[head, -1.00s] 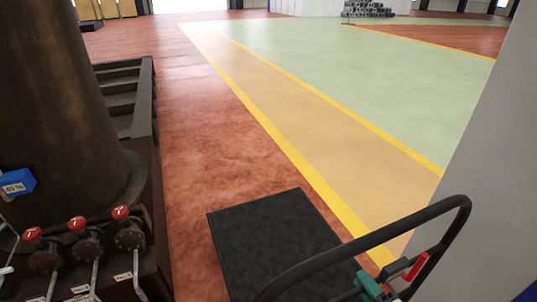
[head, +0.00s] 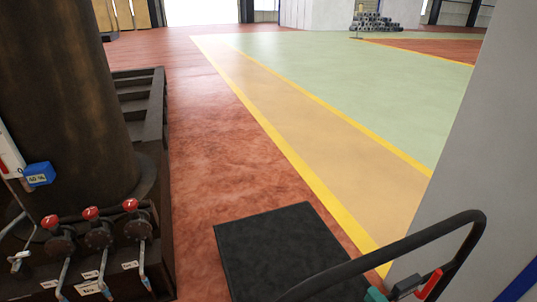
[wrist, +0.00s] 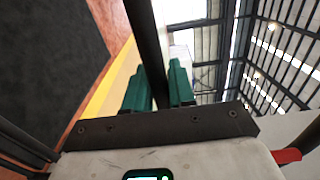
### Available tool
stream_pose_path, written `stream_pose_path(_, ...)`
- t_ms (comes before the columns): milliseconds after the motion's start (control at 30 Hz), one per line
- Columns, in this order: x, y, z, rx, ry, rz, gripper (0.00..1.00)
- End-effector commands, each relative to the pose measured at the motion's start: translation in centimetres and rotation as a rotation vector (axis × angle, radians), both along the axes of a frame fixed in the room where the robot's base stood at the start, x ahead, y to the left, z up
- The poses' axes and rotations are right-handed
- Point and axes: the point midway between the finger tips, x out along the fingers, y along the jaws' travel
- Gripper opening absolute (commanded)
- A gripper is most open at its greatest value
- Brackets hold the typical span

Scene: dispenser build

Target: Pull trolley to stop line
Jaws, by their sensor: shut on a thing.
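The trolley has a flat black deck (head: 290,255) and a black tubular handle (head: 474,222), seen at the bottom of the head view. The deck is on the red floor beside a yellow line. My gripper (head: 388,293) is at the handle, partly cut off by the lower edge. In the wrist view my gripper's green fingers (wrist: 160,88) are shut on either side of the handle bar (wrist: 146,40), and the dark deck (wrist: 50,70) fills the left. The trolley's wheels are hidden. I cannot tell which floor marking is the stop line.
A dark machine base (head: 140,170) with red-knobbed valves (head: 92,213) stands close on the left. A grey wall or pillar (head: 470,180) stands on the right. Yellow lines (head: 285,147) border a tan lane (head: 300,125) and green floor (head: 370,85). Red floor ahead is clear.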

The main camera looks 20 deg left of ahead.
Motion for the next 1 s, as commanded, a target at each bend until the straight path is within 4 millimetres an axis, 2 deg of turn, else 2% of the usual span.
stream_pose_path(33, 1.0, 0.3, 2.3, 0.013, -0.04, 0.005, 0.0)
stream_pose_path(533, 1.0, 0.4, 0.1, 0.013, -0.041, 0.009, 0.0)
stream_pose_path(900, 1.0, 0.2, -0.2, 0.01, -0.042, 0.005, 0.0)
stream_pose_path(933, 1.0, 0.2, -0.2, 0.01, -0.042, 0.005, 0.27)
stream_pose_path(1000, 1.0, 0.2, -0.2, 0.009, -0.04, 0.005, 0.33)
